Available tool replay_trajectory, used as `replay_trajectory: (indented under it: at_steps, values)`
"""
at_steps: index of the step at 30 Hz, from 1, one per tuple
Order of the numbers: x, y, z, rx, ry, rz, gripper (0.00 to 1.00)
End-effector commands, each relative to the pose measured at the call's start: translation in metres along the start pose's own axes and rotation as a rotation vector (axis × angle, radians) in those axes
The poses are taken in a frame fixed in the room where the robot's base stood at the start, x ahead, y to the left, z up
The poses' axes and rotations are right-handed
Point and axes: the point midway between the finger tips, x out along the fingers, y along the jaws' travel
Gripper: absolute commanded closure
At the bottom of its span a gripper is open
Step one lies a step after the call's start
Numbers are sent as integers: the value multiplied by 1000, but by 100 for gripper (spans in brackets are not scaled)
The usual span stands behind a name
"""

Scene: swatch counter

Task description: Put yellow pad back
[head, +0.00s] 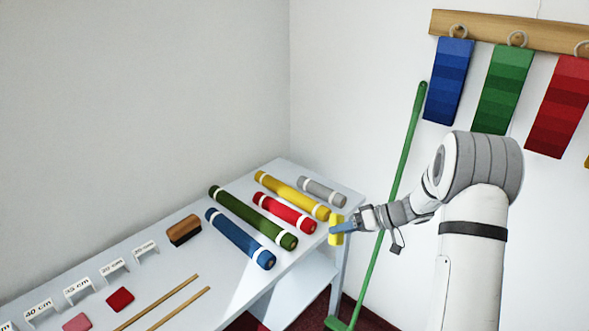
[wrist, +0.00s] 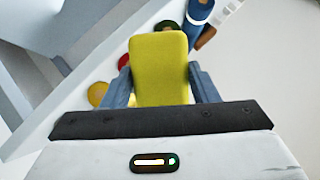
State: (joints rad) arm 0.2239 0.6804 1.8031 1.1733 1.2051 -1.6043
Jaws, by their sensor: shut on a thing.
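My gripper (head: 345,228) is shut on the yellow pad (head: 335,230) and holds it just off the right end of the counter (head: 74,265), in the air. In the wrist view the yellow pad (wrist: 160,68) stands between the two blue-grey fingers of my gripper (wrist: 161,88), one on each side. Its broad flat face is turned to the wrist camera. The pad hides part of the counter and rolls behind it.
Blue (head: 240,238), green (head: 253,217), red (head: 284,212), yellow (head: 292,195) and grey (head: 321,191) rolls lie on the counter near the pad. A brush (head: 184,230), red pad (head: 120,299) and pink pad (head: 77,323) lie leftward. A green broom (head: 392,205) leans behind my arm.

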Motion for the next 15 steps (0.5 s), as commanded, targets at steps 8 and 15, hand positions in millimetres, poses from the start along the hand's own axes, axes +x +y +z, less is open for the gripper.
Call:
replay_trajectory:
  at_steps: [8, 15]
  values:
    - [40, -2, -44, -245, -510, -50, 64]
    - [72, -5, -80, -587, -937, -35, 64]
